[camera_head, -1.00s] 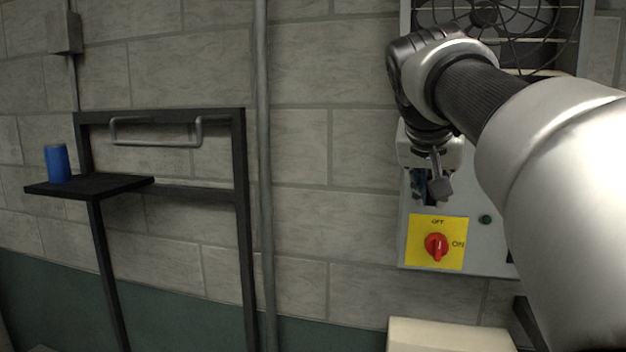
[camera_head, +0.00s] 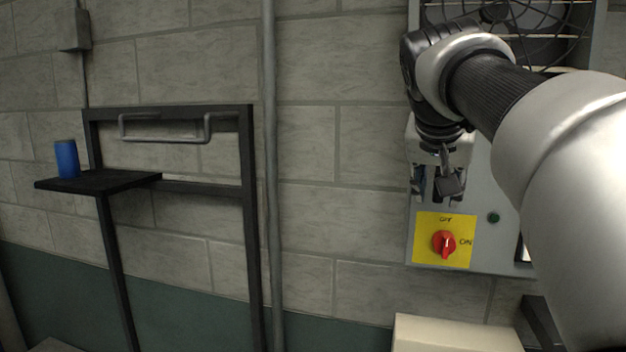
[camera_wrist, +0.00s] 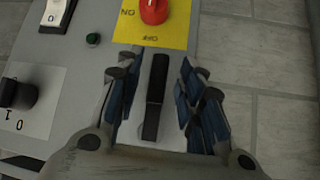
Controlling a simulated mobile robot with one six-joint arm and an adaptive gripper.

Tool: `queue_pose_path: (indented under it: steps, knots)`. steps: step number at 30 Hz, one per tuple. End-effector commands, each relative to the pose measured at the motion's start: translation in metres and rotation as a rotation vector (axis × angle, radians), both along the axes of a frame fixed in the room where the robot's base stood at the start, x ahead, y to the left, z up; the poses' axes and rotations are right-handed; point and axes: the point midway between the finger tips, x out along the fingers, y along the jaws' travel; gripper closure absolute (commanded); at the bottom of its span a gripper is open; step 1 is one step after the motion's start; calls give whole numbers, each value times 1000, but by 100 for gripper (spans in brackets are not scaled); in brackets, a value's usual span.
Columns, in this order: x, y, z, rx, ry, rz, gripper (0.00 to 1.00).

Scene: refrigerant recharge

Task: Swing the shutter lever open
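The shutter lever shows in the wrist view as a dark upright bar (camera_wrist: 155,98) on a pale plate, between my two blue-padded fingers. My gripper (camera_wrist: 160,95) is open, with a gap on each side of the bar. In the head view my gripper (camera_head: 438,183) points down in front of the grey unit, just above the yellow switch plate. Contact is not visible.
A red rotary switch (camera_head: 444,243) on a yellow plate sits just below the gripper. A green button (camera_head: 493,217) is to its right. The wrist view also shows a black knob (camera_wrist: 15,93). A blue can (camera_head: 67,159) stands on a black shelf (camera_head: 98,181) at left.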

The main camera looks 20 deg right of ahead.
Motion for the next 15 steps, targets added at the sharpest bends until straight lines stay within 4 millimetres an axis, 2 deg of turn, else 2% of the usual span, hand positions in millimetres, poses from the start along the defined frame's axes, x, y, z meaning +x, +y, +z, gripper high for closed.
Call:
queue_pose_path:
  steps: [8, 15]
  knots:
    - [-1, 1, 2, -1, -1, 0, 64]
    - [-20, 19, 30, -2, -5, 3, 64]
